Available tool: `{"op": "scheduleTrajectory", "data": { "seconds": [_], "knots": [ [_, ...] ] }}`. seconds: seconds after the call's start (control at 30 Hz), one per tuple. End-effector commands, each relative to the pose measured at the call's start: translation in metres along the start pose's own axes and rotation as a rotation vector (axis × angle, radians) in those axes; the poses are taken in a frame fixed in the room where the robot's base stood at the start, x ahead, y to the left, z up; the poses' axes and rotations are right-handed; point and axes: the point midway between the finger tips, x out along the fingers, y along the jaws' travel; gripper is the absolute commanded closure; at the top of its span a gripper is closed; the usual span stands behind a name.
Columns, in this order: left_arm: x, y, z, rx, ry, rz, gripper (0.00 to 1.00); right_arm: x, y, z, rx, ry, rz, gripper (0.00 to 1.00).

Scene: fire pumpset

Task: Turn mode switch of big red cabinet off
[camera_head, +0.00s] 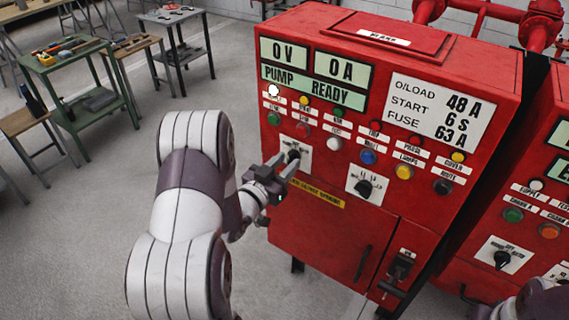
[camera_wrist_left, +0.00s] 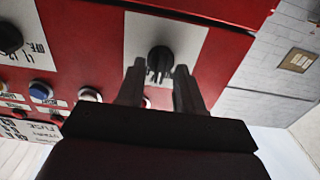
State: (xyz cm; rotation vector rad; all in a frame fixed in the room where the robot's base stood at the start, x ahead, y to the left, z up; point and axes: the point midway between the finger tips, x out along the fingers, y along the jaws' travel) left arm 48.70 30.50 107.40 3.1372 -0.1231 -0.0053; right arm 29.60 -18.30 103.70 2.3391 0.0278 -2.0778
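The big red cabinet (camera_head: 330,240) stands in front of me, with a black rotary knob (camera_head: 293,155) on a white plate at the left of its front panel. My left gripper (camera_head: 281,167) is at this knob. In the left wrist view, the two fingertips (camera_wrist_left: 160,74) are apart, one on either side of the same black knob (camera_wrist_left: 160,58). I cannot tell whether they touch it. The plate's markings are too small to read. A second black knob (camera_head: 365,187) sits on another white plate to the right. My right gripper is not in view.
Colored buttons and lamps line the panel above the knobs; a display (camera_head: 312,90) reads PUMP READY. A handle (camera_head: 363,262) and a black latch (camera_head: 402,265) are lower down. Another red cabinet (camera_head: 530,200) stands at right. Workbenches (camera_head: 75,70) are at the back left.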

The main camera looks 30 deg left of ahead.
Motion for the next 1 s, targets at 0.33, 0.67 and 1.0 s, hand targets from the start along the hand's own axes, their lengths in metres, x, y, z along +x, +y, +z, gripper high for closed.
{"op": "scheduleTrajectory", "data": {
  "seconds": [0.33, 0.67, 1.0],
  "knots": [
    [-0.014, -0.001, 0.000, 0.001, 0.003, -0.003, 0.64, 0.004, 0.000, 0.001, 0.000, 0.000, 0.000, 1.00],
    [-0.098, -0.002, 0.002, 0.001, 0.001, -0.008, 0.64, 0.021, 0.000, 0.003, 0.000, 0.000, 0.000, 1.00],
    [-0.128, 0.000, 0.000, 0.001, 0.002, 0.000, 0.64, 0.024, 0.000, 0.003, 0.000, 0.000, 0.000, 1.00]
  ]
}}
